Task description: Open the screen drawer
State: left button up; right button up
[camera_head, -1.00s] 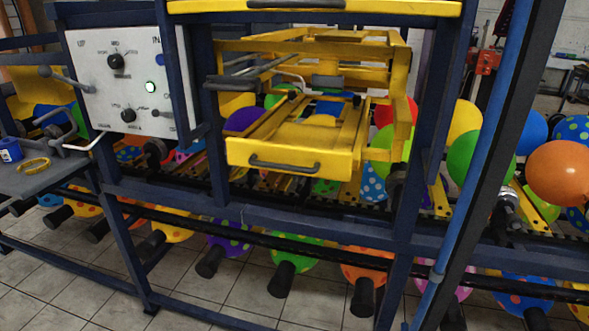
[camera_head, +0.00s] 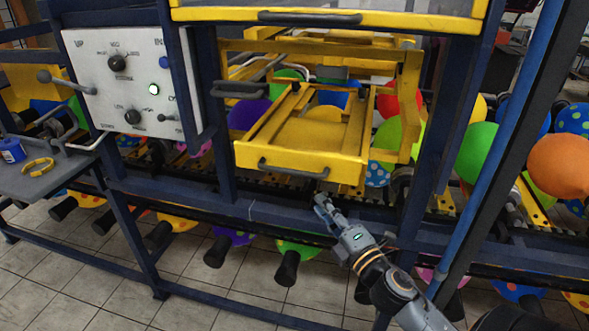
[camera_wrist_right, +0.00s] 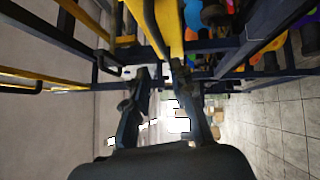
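A yellow drawer (camera_head: 312,143) with a dark bar handle (camera_head: 300,168) on its front sits in the middle of the machine frame. It appears to stick out toward me. My right gripper (camera_head: 321,200) is just below the right end of this handle in the head view, apart from it. In the right wrist view the two fingers of my right gripper (camera_wrist_right: 162,84) are spread with nothing between them. The handle (camera_wrist_right: 151,22) and the yellow drawer (camera_wrist_right: 171,20) show beyond the fingertips there. My left gripper is not in view.
A yellow-edged panel (camera_head: 400,19) with its own dark handle is above. A white control panel (camera_head: 128,80) is at left. A blue frame post (camera_head: 445,120) stands right of the drawer. Balloons surround the frame, including an orange one (camera_head: 560,165). Tiled floor is below.

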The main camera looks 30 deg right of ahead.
aim_at(295, 173)
jog(key=w+p, duration=0.1)
jog(key=w, duration=0.3)
jog(key=w+r+p, duration=0.1)
jog(key=w, duration=0.3)
jog(key=w+d+p, duration=0.1)
jog(key=w, duration=0.3)
jog(key=shift+w+r+p, duration=0.1)
jog(key=shift+r+p, duration=0.25)
jog(key=shift+r, duration=0.05)
jog(key=shift+w, duration=0.55)
grip_shut()
